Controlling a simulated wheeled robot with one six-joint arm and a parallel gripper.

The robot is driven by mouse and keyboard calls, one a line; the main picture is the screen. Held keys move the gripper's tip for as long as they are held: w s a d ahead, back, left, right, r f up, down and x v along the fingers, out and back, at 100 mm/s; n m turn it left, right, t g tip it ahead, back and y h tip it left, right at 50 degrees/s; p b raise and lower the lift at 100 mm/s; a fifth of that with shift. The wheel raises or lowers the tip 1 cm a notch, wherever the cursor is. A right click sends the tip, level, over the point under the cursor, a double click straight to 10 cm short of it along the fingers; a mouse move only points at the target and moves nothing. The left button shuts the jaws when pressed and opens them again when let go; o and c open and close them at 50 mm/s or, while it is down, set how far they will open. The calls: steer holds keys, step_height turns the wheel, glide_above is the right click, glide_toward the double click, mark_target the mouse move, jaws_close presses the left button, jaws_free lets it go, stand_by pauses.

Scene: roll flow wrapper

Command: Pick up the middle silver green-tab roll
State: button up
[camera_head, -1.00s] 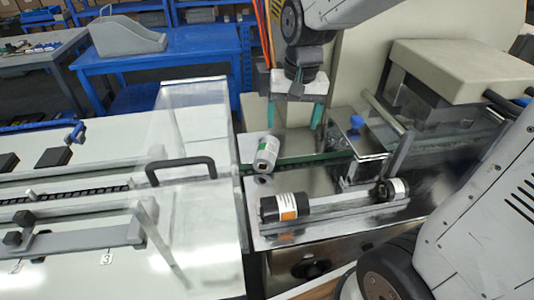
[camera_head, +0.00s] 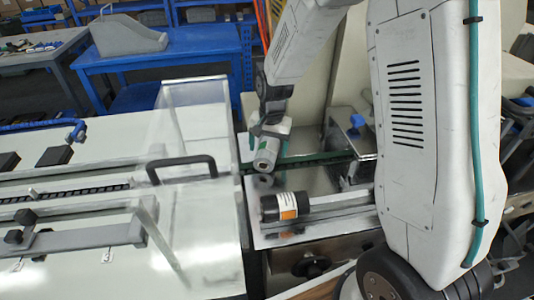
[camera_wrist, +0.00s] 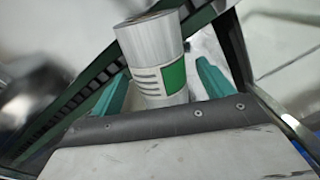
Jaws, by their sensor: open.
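The silver green-tab roll (camera_head: 266,152) lies on the machine beside the dark conveyor strip. It also shows in the wrist view (camera_wrist: 158,62), with its green tab and printed label facing the camera. My gripper (camera_head: 268,134) is right at the roll, its jaws over the roll's far part. In the wrist view my gripper (camera_wrist: 160,85) is open, with one teal finger on each side of the roll. A gap shows beside the right finger; contact on the left is hard to tell.
A black roll with an orange-and-white label (camera_head: 285,207) lies on the metal plate in front. A clear guard with a black handle (camera_head: 181,166) stands to the left. The green-edged conveyor strip (camera_wrist: 58,120) runs past the roll.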

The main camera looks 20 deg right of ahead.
steer(key=shift+f, duration=0.95)
steer(key=shift+c, duration=0.3)
